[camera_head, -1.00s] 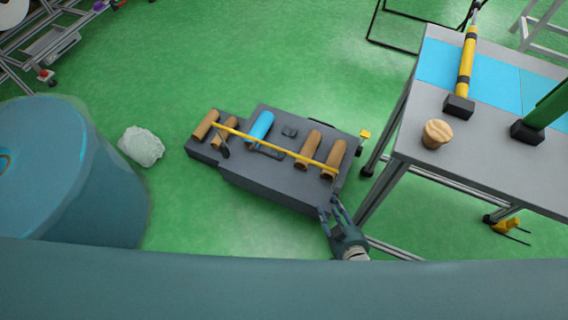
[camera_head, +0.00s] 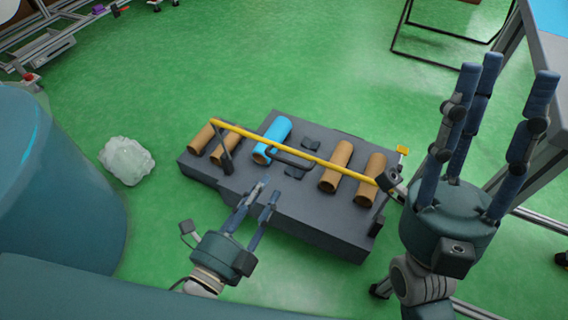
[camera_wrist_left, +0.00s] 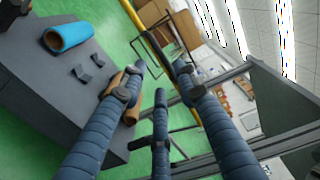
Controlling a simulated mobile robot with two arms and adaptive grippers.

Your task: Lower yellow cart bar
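A yellow bar (camera_head: 320,160) runs across the dark grey cart (camera_head: 300,215) in the head view, above the rolls. It is joined to a dark post (camera_head: 227,160) at its left and has a dark handle (camera_head: 290,158) near its middle. My left gripper (camera_head: 267,192) is open over the cart's near edge, short of the bar, with nothing seen between its fingers. In the left wrist view its fingers are spread, and a yellow strip (camera_wrist_left: 134,14) passes behind them. My right gripper (camera_head: 500,90) is open and empty, fingers up, right of the cart. It hides part of the table.
Brown rolls (camera_head: 335,167) and a blue roll (camera_head: 272,140) lie on the cart. A crumpled pale bag (camera_head: 127,160) is on the green floor to the left. A table (camera_head: 530,70) stands at the right.

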